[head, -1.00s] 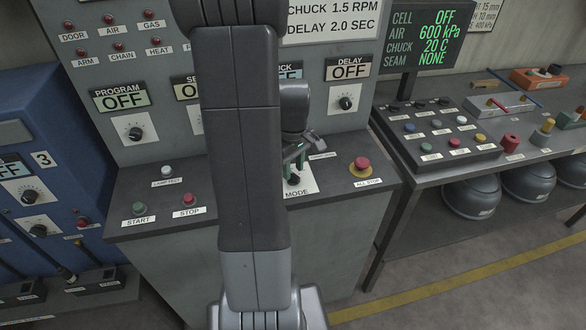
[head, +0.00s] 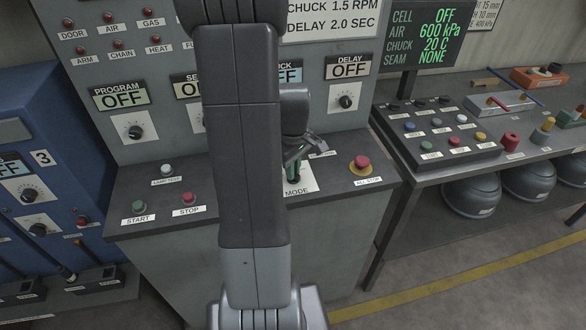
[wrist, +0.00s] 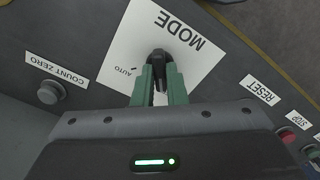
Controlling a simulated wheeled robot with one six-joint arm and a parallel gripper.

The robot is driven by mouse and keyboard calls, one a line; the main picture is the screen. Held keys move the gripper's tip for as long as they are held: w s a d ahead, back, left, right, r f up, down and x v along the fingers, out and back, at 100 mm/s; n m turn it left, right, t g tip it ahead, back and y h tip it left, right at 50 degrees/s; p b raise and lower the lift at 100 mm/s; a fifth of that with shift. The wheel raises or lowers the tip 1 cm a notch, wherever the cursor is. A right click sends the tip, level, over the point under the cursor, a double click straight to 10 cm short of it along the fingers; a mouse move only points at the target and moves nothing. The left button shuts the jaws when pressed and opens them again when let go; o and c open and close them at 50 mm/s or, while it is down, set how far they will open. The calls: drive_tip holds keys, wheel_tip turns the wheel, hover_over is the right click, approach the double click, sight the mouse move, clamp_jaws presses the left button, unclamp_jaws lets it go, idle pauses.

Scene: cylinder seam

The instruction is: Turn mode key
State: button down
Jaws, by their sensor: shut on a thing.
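The mode key (wrist: 159,61) is a small black piece on a white plate (wrist: 185,32) marked MODE, with AUTO printed beside it. In the wrist view my gripper (wrist: 160,82) has its two green fingers closed around the key's near part, and the key's dark end shows between and beyond them. In the head view my gripper (head: 294,172) reaches down to the MODE plate (head: 306,179) on the console's sloped top. My arm and fingers hide the key there. The key's exact angle is hard to tell.
A red all-stop button (head: 362,163) stands to the right of the plate. A COUNT ZERO button (wrist: 48,92) and a RESET label (wrist: 260,92) flank it in the wrist view. Start (head: 139,206) and stop (head: 188,198) buttons sit left. The display (head: 426,37) reads CELL OFF.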

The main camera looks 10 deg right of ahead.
drive_tip(key=shift+n, duration=0.9)
drive_tip(key=c, duration=1.5)
unclamp_jaws()
drive_tip(key=shift+o, duration=0.2)
drive_tip(key=shift+r, duration=0.1)
wheel_tip(320, 180, up, 14)
drive_tip(key=shift+b, duration=0.35)
drive_tip(key=shift+f, duration=0.2)
